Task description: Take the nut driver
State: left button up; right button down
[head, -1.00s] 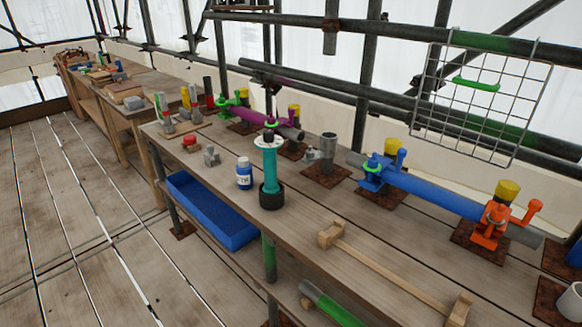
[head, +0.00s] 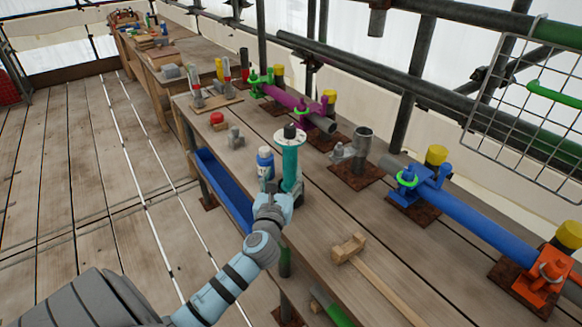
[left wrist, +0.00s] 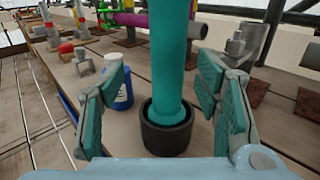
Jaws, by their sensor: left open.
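A teal upright tool (head: 290,165), which looks like the nut driver, has a white disc and a black top in the head view. In the left wrist view its teal shaft (left wrist: 167,60) stands upright in a black cup (left wrist: 166,133) on the bench. My left gripper (head: 276,203) is at the tool's near side, over the bench's front edge. In the left wrist view my left gripper (left wrist: 165,100) is open, with one finger on each side of the shaft and gaps between. The cup is hidden behind the gripper in the head view. My right gripper is not in view.
A blue and white bottle (head: 265,163) stands close left of the tool. A wooden mallet (head: 350,248) lies to the right on the bench (head: 335,205). A pipe stub (head: 361,148) and clamped blue pipe (head: 470,220) stand behind. A blue bin (head: 222,190) is below.

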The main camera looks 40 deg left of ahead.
aim_at(289, 172)
pick_arm(q)
jog(key=w, duration=0.1)
jog(key=w+a+f+b, duration=0.1)
jog(key=w, duration=0.1)
jog(key=w+b, duration=0.1)
jog(key=w, duration=0.1)
jog(key=shift+w+a+f, duration=0.15)
jog(key=shift+a+f, duration=0.2)
jog(key=shift+w+a, duration=0.2)
jog(key=shift+w, duration=0.15)
jog(key=shift+r, duration=0.15)
grip_shut()
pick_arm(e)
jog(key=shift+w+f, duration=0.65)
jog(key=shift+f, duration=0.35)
